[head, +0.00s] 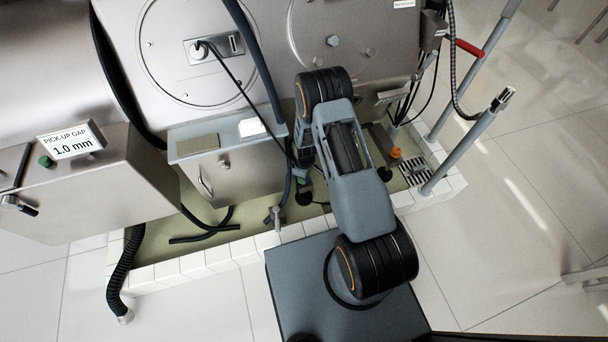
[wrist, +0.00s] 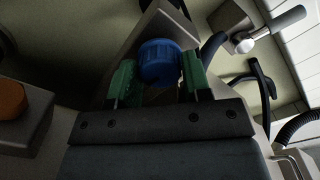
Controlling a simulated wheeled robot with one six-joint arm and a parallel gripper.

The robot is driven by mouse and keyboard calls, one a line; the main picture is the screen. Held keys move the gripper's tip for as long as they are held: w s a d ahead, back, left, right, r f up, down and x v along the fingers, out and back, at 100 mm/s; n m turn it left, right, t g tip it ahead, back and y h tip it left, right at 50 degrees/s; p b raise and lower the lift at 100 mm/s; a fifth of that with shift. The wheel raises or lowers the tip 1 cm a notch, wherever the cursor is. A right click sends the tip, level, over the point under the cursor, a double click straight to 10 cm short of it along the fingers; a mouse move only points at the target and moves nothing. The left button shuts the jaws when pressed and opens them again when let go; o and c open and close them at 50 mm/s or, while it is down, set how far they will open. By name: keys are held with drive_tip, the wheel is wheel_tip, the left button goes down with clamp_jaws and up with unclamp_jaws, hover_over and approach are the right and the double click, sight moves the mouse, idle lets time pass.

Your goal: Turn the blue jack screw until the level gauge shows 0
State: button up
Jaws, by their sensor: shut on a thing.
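The blue jack screw (wrist: 160,62) has a round ribbed head and shows in the wrist view between my gripper's two green fingers. My gripper (wrist: 158,80) is shut on it, one finger on each side. In the head view my own arm covers the blue screw and most of the gripper. No level gauge with a readable value can be made out in either view. A display (head: 70,143) on the cabinet at the left reads "PICK-UP GAP 1.0 mm".
An orange knob (wrist: 12,100) sits at the left in the wrist view; an orange piece (head: 396,153) shows right of my arm. A white-tiled kerb (head: 205,262) edges the basin. A grey post (head: 460,148) stands at the right. Hoses and a valve (head: 273,215) lie nearby.

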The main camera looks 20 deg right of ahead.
drive_tip(key=shift+n, duration=0.6)
drive_tip(key=o, duration=0.9)
wheel_tip(320, 180, up, 14)
drive_tip(key=p, duration=0.4)
drive_tip(key=shift+s+f, duration=0.15)
idle(0.4)
